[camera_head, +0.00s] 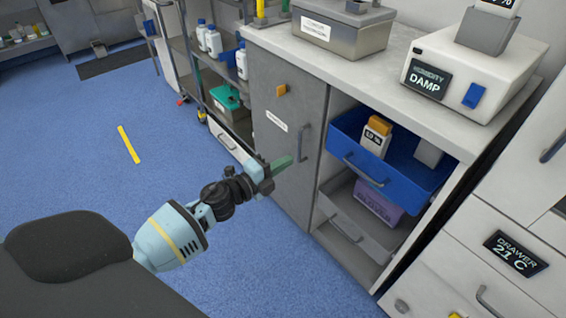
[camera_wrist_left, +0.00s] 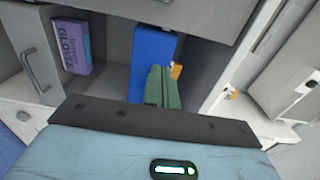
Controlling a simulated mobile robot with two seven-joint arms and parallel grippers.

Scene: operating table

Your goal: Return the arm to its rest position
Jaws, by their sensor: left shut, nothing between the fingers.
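My left arm (camera_head: 175,237) reaches in from the lower left in the head view. My left gripper (camera_head: 284,163) has green fingers, shut and empty, in front of the grey cabinet door. I cannot tell whether the fingertips touch the door. In the left wrist view the closed green fingers (camera_wrist_left: 163,88) stand together, with part of a blue bin (camera_wrist_left: 150,55) behind them. My right gripper is not in view.
A blue bin (camera_head: 345,152) sticks out of the open shelf, with a white and orange box (camera_head: 375,138) inside. Below are a grey bin (camera_head: 345,213) and a purple box (camera_head: 376,206). The door handle (camera_head: 303,143) juts out. Blue floor (camera_head: 75,160) at left is mostly clear.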

